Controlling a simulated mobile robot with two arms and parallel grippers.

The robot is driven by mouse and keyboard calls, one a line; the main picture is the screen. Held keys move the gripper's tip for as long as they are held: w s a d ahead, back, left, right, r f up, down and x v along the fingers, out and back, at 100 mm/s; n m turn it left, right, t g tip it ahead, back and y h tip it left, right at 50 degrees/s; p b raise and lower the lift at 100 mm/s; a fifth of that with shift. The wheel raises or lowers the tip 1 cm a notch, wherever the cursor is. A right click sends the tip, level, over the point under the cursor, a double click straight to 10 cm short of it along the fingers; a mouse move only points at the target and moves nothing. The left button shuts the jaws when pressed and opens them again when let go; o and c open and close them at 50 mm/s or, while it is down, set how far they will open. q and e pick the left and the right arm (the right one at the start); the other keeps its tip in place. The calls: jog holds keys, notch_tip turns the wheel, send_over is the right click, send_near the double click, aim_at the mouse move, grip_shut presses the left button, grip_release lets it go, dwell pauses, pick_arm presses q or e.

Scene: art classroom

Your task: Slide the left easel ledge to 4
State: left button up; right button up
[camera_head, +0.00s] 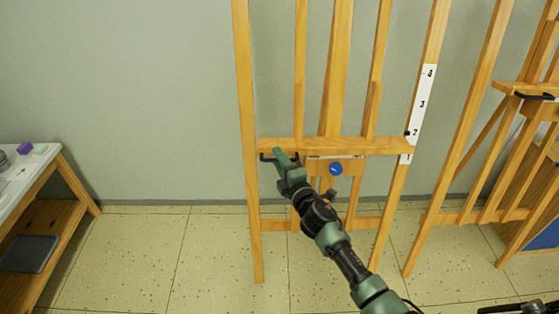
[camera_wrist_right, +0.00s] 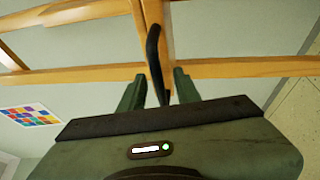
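The left easel (camera_head: 246,120) is wooden and stands against the wall. Its ledge (camera_head: 350,146) runs level across it, with a black pointer (camera_head: 407,133) close to the 2 on the white number strip (camera_head: 422,100). A black handle (camera_head: 264,157) hangs under the ledge's left part. My right gripper (camera_head: 283,160) is at this handle. In the right wrist view, the black handle (camera_wrist_right: 153,55) passes between the two fingers (camera_wrist_right: 158,90), which stand apart with gaps on both sides. A blue knob (camera_head: 336,169) sits below the ledge. My left gripper is not in view.
Another easel (camera_head: 480,130) with its own ledge and black handle (camera_head: 535,96) stands at the right. A white-topped table (camera_head: 25,175) with a lower shelf is at the far left. The tiled floor (camera_head: 180,260) between table and left easel is clear.

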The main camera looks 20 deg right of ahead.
grip_shut()
dwell(1.4)
